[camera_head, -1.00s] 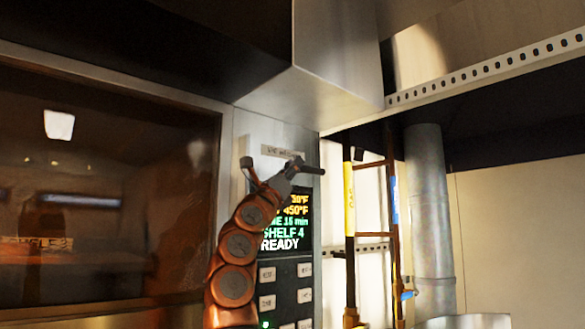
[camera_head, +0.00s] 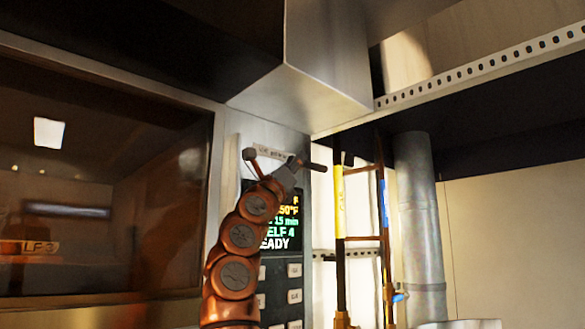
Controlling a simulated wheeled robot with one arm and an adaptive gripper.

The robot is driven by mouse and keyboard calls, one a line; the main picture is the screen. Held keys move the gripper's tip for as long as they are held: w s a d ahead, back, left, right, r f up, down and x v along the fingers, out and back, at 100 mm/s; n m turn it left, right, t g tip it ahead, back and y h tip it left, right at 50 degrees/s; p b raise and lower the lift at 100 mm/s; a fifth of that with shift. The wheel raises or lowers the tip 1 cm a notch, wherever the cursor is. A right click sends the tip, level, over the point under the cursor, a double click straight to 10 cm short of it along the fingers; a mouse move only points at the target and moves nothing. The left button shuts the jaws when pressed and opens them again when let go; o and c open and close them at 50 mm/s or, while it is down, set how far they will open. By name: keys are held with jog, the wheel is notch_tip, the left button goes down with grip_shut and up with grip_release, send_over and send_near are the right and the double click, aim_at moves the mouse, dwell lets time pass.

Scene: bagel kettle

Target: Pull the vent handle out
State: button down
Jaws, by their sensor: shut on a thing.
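My orange-brown arm rises in front of the oven's control panel. My gripper (camera_head: 293,164) is at its top, just below a small label strip whose text is too blurred to read. A dark handle bar (camera_head: 317,167) sticks out to the right of the gripper, which is shut on it. A thin rod with a dark knob (camera_head: 249,154) stands out to the left; how it joins the handle is hidden behind the gripper and wrist. The finger contact is too small to see clearly.
The lit display (camera_head: 283,225) is partly covered by my arm, with buttons (camera_head: 295,270) below. The oven window (camera_head: 100,190) is at left. A metal hood (camera_head: 325,60) hangs above. Yellow and copper pipes (camera_head: 340,220) and a grey duct (camera_head: 417,220) stand at right.

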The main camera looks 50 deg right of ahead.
jog(key=shift+s+g, duration=0.2)
jog(key=shift+g, duration=0.1)
jog(key=c, duration=1)
grip_release()
jog(key=shift+w+a+f, duration=0.1)
jog(key=shift+f, duration=0.05)
jog(key=shift+a+f, duration=0.1)
jog(key=shift+s+v, duration=0.2)
jog(key=shift+v, duration=5.5)
